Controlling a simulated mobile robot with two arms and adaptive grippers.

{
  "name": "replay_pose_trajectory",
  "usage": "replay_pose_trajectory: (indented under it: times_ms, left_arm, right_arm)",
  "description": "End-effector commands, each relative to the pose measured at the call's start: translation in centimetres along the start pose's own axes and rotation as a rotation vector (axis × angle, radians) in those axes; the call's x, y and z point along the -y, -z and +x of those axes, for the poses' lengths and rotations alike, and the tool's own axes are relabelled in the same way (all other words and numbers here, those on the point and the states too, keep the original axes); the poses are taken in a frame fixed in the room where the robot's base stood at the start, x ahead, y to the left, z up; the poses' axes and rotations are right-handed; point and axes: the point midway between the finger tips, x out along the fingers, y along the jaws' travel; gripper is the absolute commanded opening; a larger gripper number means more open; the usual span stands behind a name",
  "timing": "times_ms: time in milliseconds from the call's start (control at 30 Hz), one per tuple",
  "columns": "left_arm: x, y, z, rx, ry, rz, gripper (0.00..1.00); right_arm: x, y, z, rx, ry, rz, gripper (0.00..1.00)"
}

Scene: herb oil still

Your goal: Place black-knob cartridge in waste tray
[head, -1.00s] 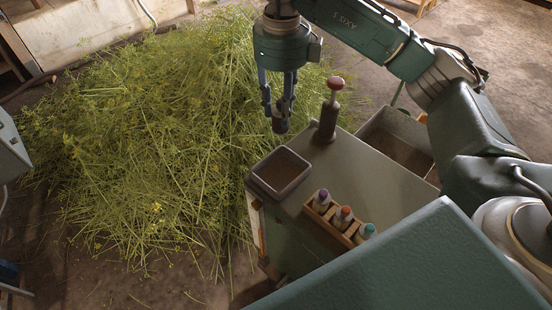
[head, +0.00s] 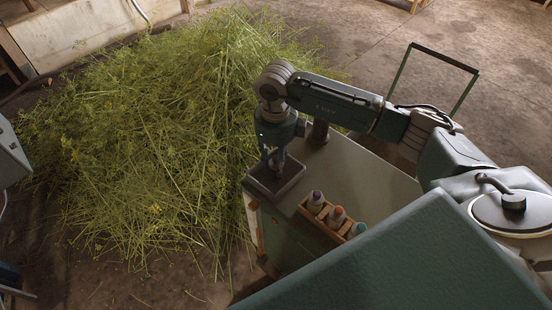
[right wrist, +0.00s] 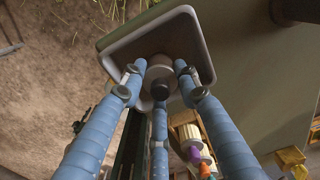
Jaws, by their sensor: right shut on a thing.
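My right gripper (head: 276,163) points down over the waste tray (head: 299,177), a small dark square tray with a pale rim at the worktop's far left corner. In the right wrist view the blue fingers close around the grey cartridge, whose black knob (right wrist: 160,91) faces the camera. The tray (right wrist: 203,36) lies behind it. The fingers hide part of the cartridge. I cannot tell whether the cartridge touches the tray floor. My left gripper is not in view.
A wooden rack (head: 319,224) with purple, orange and teal topped cartridges stands on the worktop (head: 365,180). A dark upright post (head: 319,132) stands behind the tray, partly hidden by my arm. A heap of cut herbs (head: 140,150) lies left.

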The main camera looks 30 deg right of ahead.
Motion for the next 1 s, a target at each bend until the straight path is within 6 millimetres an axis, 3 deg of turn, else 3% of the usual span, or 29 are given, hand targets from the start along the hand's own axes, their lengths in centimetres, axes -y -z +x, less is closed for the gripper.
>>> replay_pose_trajectory:
  times_ms: [333,367,467,833,1000]
  left_arm:
    - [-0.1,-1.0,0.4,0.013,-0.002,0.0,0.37]
    - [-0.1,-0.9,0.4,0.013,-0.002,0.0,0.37]
    - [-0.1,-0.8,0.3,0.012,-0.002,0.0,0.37]
    - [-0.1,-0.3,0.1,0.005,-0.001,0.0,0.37]
    - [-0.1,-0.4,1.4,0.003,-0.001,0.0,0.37]
  right_arm:
    - [0.0,0.0,0.5,0.001,0.0,0.0,0.04]
    - [0.0,0.0,0.5,0.0,0.0,0.0,0.33]
    - [0.0,0.0,0.3,0.0,0.0,0.0,0.5]
    - [0.0,-0.1,-0.2,0.002,0.0,0.0,0.5]
    - [0.1,-0.2,-2.7,0.006,0.002,-0.002,0.5]
